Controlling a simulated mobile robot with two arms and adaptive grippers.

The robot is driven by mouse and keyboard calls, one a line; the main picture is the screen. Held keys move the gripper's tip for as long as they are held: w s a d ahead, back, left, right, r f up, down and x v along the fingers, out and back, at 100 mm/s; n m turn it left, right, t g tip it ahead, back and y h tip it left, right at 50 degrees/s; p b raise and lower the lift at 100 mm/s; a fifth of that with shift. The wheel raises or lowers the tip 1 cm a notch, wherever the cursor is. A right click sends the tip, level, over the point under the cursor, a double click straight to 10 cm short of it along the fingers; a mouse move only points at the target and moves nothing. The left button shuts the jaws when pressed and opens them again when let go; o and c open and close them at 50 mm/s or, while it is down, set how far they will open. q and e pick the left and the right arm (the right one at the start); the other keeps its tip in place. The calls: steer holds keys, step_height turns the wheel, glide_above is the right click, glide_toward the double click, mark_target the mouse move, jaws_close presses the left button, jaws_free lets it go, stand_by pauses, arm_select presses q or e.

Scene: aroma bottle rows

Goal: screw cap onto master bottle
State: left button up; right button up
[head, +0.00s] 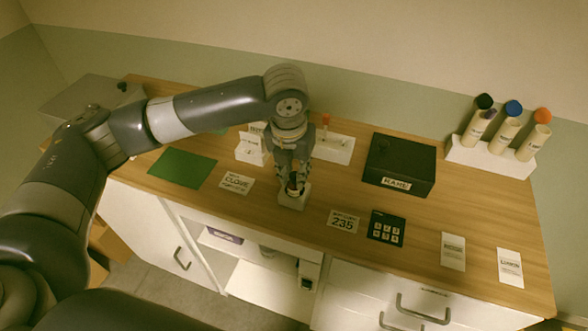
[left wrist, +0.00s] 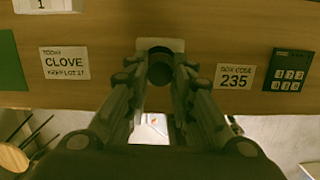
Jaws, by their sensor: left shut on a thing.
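My left gripper (head: 294,178) points down at the middle of the counter, over a small white stand (head: 290,203) near the front edge. A small dark bottle with a black cap (head: 292,188) is on this stand, mostly hidden by the fingers. In the left wrist view the round black cap (left wrist: 160,68) sits between the fingertips, with the white stand (left wrist: 174,45) behind it. The gripper is shut on the cap. Whether the cap is seated on the bottle's neck cannot be told. My right gripper is not in view.
The wooden counter (head: 385,250) holds a CLOVE card (head: 236,183), a green mat (head: 182,168), a 235 card (head: 343,221), a keypad (head: 386,228) and a black box (head: 412,158). A white rack (head: 490,158) with capped tubes stands back right. The counter's right front has two cards.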

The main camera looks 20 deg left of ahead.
arm_select(q)
steer(key=o, duration=0.8)
steer(key=shift+c, duration=0.2)
steer(key=shift+r, duration=0.1)
steer(key=shift+c, duration=0.3)
step_height(320, 180, up, 7)
steer(key=p, duration=0.8)
steer(key=shift+o, duration=0.2)
